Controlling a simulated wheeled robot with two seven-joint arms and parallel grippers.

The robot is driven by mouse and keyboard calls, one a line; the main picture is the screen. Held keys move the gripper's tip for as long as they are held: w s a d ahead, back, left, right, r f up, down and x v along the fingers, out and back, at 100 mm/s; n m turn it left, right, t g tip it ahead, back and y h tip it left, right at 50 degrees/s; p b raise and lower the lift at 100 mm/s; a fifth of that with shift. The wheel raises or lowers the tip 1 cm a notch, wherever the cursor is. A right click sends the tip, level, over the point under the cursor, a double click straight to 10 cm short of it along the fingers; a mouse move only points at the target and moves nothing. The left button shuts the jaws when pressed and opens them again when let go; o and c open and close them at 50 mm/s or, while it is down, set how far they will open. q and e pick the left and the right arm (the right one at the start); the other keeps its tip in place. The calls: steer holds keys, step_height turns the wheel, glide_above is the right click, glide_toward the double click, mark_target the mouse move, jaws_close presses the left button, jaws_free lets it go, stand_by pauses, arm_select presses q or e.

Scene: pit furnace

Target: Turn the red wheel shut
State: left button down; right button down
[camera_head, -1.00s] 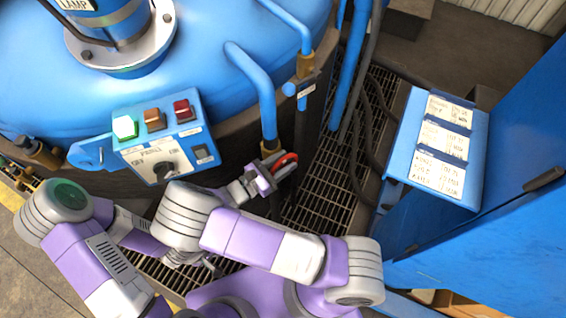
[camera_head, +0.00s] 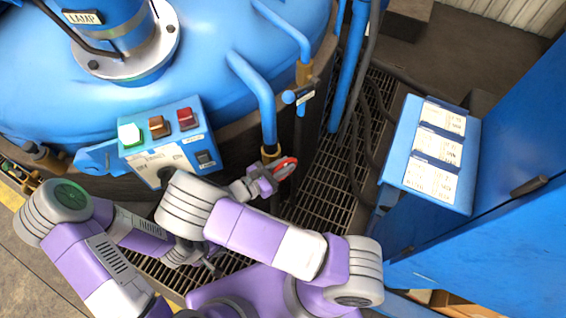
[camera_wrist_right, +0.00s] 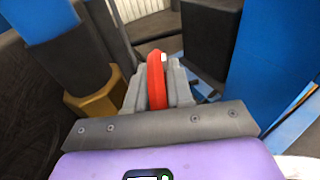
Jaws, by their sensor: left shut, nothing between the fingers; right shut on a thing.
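The red wheel (camera_head: 285,168) shows in the head view beside the foot of a blue pipe, partly covered by my right gripper (camera_head: 276,174). In the right wrist view, the rim of the red wheel (camera_wrist_right: 156,80) stands upright between the grey fingers of my right gripper (camera_wrist_right: 158,85), which is shut on it. Only part of the rim is visible there. My left gripper (camera_head: 213,264) is low in the head view, above the floor grating and away from the wheel. It is shut and empty.
A control box (camera_head: 166,142) with green, amber and red buttons stands on the blue furnace (camera_head: 205,60). A blue pipe (camera_head: 264,100) rises beside the wheel. A blue desk (camera_head: 400,150) with labels stands at the right. Grating (camera_head: 325,190) lies between.

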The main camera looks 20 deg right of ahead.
steer(key=c, duration=1.1)
jaws_free()
steer(key=shift+p+v, duration=0.7)
steer(key=shift+v, duration=3.1)
steer(key=shift+r, duration=0.1)
